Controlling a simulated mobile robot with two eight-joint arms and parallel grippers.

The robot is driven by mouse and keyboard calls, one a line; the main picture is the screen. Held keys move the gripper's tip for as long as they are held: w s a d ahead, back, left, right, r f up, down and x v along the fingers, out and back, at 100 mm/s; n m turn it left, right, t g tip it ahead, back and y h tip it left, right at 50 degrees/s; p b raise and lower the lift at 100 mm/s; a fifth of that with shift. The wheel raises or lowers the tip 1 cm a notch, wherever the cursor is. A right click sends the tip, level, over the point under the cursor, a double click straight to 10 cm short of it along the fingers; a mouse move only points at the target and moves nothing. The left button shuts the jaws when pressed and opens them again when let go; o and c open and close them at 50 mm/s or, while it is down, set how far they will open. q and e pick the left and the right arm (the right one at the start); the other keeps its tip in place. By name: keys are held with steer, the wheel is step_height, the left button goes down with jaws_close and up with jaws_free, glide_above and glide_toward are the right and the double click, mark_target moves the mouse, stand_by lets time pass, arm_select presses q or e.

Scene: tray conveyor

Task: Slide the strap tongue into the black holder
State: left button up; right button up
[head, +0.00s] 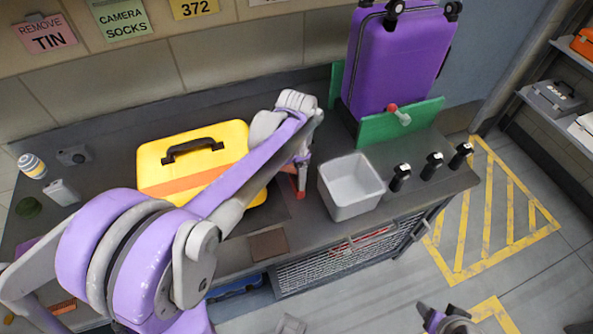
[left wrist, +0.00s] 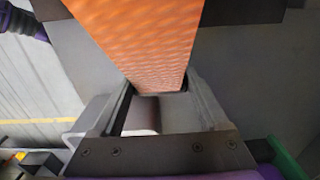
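The yellow case (head: 230,140) lies on the dark counter with an orange strap (head: 165,187) across it. My left gripper (head: 298,182) is low at the case's right side, beside the grey bin. In the left wrist view the orange strap (left wrist: 150,45) runs down to my left gripper (left wrist: 160,92). The strap's end sits between the fingers, which appear shut on it; the tip itself is hidden. I cannot identify the black holder for certain; a dark block (left wrist: 245,10) shows at the top of the left wrist view. My right gripper (head: 447,320) shows only partly at the bottom edge.
A grey bin (head: 350,188) stands close to the right of my left gripper. Several black-and-grey upright items (head: 432,166) stand at the counter's right end. A purple suitcase (head: 395,60) stands behind between green boards (head: 415,117). A brown patch (head: 269,245) lies near the front edge.

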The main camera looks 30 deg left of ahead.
arm_select(q)
steer(key=c, duration=0.7)
steer(key=shift+o, duration=0.2)
steer(key=shift+r, duration=0.1)
steer(key=shift+r, duration=0.2)
arm_select(e)
steer(key=shift+r, duration=0.2)
arm_select(q)
steer(key=shift+r+p, duration=1.75)
steer(key=shift+r, duration=0.6)
arm_select(e)
steer(key=shift+w+r, duration=0.2)
steer(key=shift+r, duration=0.7)
steer(key=shift+w+r, duration=0.2)
steer(key=shift+r, duration=0.7)
arm_select(q)
steer(key=shift+r, duration=0.45)
steer(key=shift+r+p, duration=1.2)
steer(key=shift+r, duration=0.4)
steer(key=shift+f, duration=0.1)
arm_select(e)
steer(key=r, duration=0.1)
steer(key=w+r, duration=0.1)
steer(key=r, duration=0.1)
arm_select(q)
steer(key=shift+s, duration=0.1)
arm_select(e)
steer(key=shift+s, duration=0.1)
